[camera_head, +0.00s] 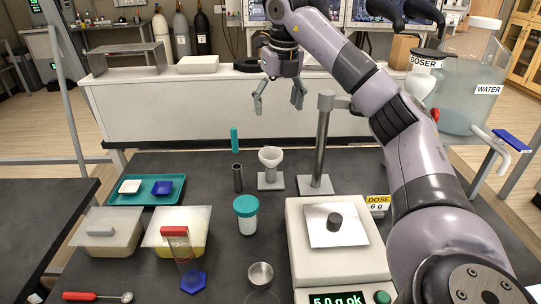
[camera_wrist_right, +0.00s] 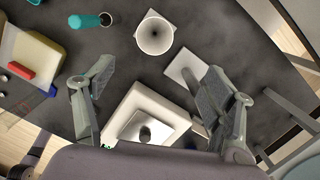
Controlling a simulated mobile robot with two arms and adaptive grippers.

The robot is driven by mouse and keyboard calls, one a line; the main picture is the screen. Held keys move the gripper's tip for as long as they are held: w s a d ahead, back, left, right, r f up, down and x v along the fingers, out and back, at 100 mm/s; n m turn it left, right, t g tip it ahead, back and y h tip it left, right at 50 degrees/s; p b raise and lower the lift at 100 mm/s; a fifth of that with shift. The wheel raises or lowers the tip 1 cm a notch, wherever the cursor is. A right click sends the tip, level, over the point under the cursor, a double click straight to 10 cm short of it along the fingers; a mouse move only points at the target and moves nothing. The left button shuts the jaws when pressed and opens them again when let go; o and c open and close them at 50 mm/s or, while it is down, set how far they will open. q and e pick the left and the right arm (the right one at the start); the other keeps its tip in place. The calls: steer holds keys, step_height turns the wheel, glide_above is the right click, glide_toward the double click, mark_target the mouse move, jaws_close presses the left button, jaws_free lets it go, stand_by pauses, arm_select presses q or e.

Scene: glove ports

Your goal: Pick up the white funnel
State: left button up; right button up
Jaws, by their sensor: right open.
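The white funnel (camera_head: 271,157) stands upright on a small stand with a pale square base, on the dark table in the head view. In the right wrist view the funnel (camera_wrist_right: 155,34) shows from above as a round mouth, ahead of the fingers. The two fingers also show wide apart in the right wrist view (camera_wrist_right: 151,92). My left gripper does not show.
A grey post (camera_head: 320,140) on a plate stands right of the funnel. A scale (camera_head: 303,246) with a dark weight sits front right. A teal tray (camera_head: 150,202) lies left.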

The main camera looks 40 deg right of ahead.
step_height(320, 180, down, 4)
steer(key=b, duration=0.1)
glide_toward(271, 155)
steer(key=shift+s+a+f, duration=0.3)
steer(key=shift+s+f, duration=0.3)
steer(key=shift+f, duration=0.75)
steer(key=f, duration=0.2)
steer(key=w+f+p, duration=0.1)
steer(key=f, duration=0.1)
steer(key=shift+a+f, duration=0.1)
steer(key=shift+a, duration=0.25)
steer(key=shift+f, duration=0.55)
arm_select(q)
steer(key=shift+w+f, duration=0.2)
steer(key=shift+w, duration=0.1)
arm_select(e)
steer(key=shift+c, duration=0.3)
steer(key=c, duration=0.8)
